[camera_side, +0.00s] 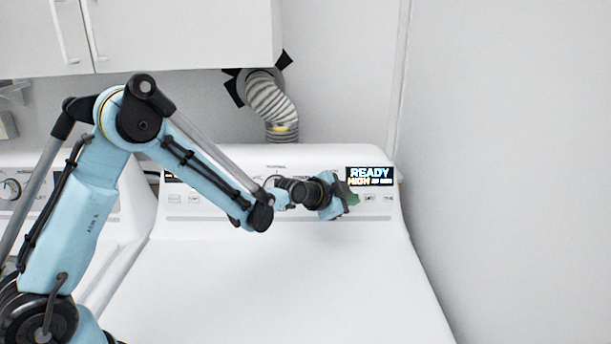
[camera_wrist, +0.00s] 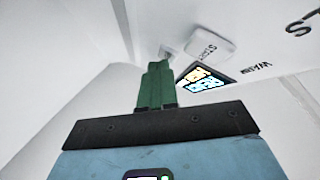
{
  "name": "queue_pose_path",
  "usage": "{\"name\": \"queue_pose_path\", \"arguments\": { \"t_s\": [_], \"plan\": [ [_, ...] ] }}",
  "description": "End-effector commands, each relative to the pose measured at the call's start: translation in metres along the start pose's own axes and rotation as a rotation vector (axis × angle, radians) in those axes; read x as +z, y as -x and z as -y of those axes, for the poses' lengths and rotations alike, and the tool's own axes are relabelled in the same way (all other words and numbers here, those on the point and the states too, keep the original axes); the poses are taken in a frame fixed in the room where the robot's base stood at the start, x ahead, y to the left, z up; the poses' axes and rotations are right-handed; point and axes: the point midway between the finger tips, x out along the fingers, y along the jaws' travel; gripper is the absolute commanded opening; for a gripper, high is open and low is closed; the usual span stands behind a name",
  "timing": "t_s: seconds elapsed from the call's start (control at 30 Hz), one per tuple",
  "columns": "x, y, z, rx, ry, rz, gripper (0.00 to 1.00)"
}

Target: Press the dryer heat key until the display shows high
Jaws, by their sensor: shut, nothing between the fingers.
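The dryer (camera_side: 270,270) is white, with a sloped control panel along its back. Its display (camera_side: 370,176) at the panel's right reads "READY" in white-blue and "HIGH" in yellow below. The display also shows at an angle in the wrist view (camera_wrist: 205,79). My gripper (camera_side: 352,198) is in front of the panel, just left of and below the display. Its green fingers (camera_wrist: 156,85) are shut and empty. A white key marked "START" (camera_wrist: 210,48) lies beyond the fingertips in the wrist view. I cannot tell which key is the heat key, or whether the fingertips touch anything.
A second white appliance with a knob (camera_side: 10,189) stands at the left. A striped vent hose (camera_side: 272,104) rises behind the dryer. White cabinets (camera_side: 170,35) hang above, and a bare wall (camera_side: 500,150) is on the right. The dryer top is clear.

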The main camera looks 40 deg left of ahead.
Motion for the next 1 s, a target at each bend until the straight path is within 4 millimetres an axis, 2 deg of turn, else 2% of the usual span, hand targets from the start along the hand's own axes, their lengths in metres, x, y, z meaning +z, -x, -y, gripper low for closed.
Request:
{"name": "queue_pose_path", "arguments": {
  "t_s": [0.87,1.0],
  "plan": [
    [-0.009,0.013,-0.009,0.000,-0.001,0.000,0.00],
    [-0.015,0.020,-0.015,0.001,-0.002,-0.001,0.00]
  ]
}}
